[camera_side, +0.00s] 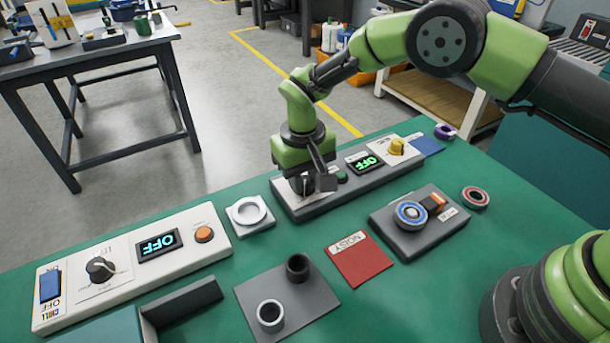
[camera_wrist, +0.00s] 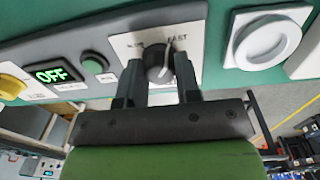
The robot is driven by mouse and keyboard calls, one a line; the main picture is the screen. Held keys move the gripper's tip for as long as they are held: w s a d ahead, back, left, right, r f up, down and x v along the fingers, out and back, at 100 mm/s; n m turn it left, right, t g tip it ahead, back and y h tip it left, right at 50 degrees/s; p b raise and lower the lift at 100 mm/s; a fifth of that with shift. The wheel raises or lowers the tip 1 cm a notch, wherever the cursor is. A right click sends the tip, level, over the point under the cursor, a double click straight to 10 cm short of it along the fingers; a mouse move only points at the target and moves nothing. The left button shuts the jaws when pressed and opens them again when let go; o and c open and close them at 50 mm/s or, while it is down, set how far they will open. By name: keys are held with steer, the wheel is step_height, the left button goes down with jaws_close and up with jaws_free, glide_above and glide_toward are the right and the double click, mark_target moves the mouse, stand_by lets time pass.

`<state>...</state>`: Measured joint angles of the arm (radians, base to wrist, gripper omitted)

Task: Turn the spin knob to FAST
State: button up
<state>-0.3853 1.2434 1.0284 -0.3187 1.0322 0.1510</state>
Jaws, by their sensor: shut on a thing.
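The spin knob (camera_wrist: 158,66) is a dark round knob on a white plate (camera_wrist: 126,45) marked SLOW on the left and FAST on the right. Its pale pointer leans up and right, towards the left edge of the word FAST, in the wrist view. My gripper (camera_wrist: 157,77) has one finger on each side of the knob and is shut on it. In the side view my gripper (camera_side: 318,186) is down at the left end of the grey panel (camera_side: 330,196), hiding most of the knob. The panel's display (camera_wrist: 55,75) reads OFF in green.
A green button (camera_wrist: 94,65) and a yellow knob (camera_side: 397,146) share the panel. A white ring holder (camera_side: 240,222) stands close to its left end. A white CHILL panel (camera_side: 120,293), a red card (camera_side: 358,262) and a grey block with a bearing (camera_side: 437,240) lie nearby.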

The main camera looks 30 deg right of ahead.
steer(key=shift+m, duration=0.6)
steer(key=o, duration=0.9)
step_height(320, 180, up, 10)
steer(key=shift+a, duration=0.15)
